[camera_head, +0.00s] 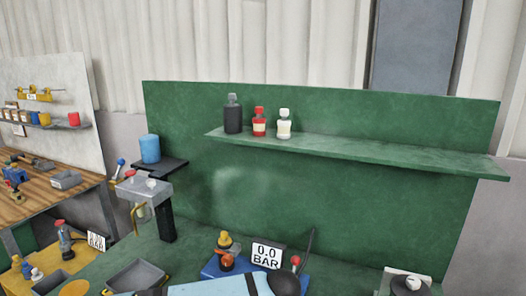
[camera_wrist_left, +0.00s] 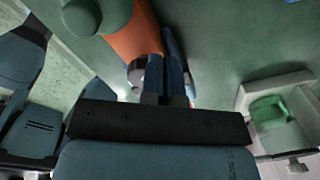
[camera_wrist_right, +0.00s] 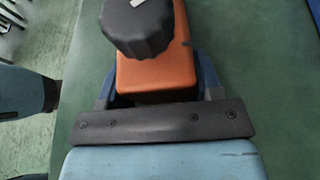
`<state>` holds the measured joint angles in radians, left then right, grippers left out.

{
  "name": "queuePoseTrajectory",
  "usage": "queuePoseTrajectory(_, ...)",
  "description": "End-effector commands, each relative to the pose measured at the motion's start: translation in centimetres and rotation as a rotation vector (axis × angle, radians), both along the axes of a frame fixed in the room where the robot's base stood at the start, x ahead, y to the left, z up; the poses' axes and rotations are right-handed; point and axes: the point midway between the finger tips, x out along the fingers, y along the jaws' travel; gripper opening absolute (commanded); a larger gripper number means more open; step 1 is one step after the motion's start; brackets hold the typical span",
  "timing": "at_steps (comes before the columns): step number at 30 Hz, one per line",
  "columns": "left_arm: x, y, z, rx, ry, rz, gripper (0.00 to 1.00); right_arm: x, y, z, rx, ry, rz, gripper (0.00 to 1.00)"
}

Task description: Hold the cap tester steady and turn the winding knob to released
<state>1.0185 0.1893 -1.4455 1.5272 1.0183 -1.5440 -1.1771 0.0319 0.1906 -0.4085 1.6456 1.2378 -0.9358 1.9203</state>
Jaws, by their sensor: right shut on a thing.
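The cap tester (camera_wrist_right: 155,72) is an orange block in the right wrist view, with a dark ribbed winding knob (camera_wrist_right: 138,28) on top bearing a white mark. My right gripper (camera_wrist_right: 158,92) is shut on the orange block, one finger on each side. In the left wrist view an orange body (camera_wrist_left: 128,28), apparently the same tester, has a round greenish end at the upper left. My left gripper (camera_wrist_left: 163,72) has its fingers close together just below that body; nothing clear shows between them. A small silvery part shows beside the fingers. The tester is not clearly visible in the head view.
The green bench holds a grey tray (camera_head: 140,275), a 0.0 BAR display (camera_head: 267,255) on a blue base and a clamp stand (camera_head: 145,188). A black dial (camera_head: 411,283) sits at lower right. Bottles stand on the green shelf (camera_head: 360,151). A pale bin (camera_wrist_left: 265,95) shows right.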

Motion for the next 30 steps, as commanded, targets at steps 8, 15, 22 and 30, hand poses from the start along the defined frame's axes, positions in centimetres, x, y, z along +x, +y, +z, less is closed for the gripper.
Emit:
queuePoseTrajectory(8,-0.7,1.0,-1.7,0.019,0.016,0.003,0.00,-0.5,0.3,-0.5,0.001,0.007,0.010,0.25)
queuePoseTrajectory(15,-1.0,1.7,-1.7,0.022,0.019,0.003,0.00,-0.3,0.1,-0.5,0.000,0.006,0.006,0.25)
queuePoseTrajectory(22,-1.5,2.3,-1.7,0.025,0.020,0.002,0.00,0.0,-0.2,-0.5,-0.003,0.003,-0.002,0.25)
queuePoseTrajectory(30,-2.0,2.5,-1.7,0.025,0.020,0.001,0.00,0.3,-0.5,-0.4,-0.005,-0.001,-0.009,0.25)
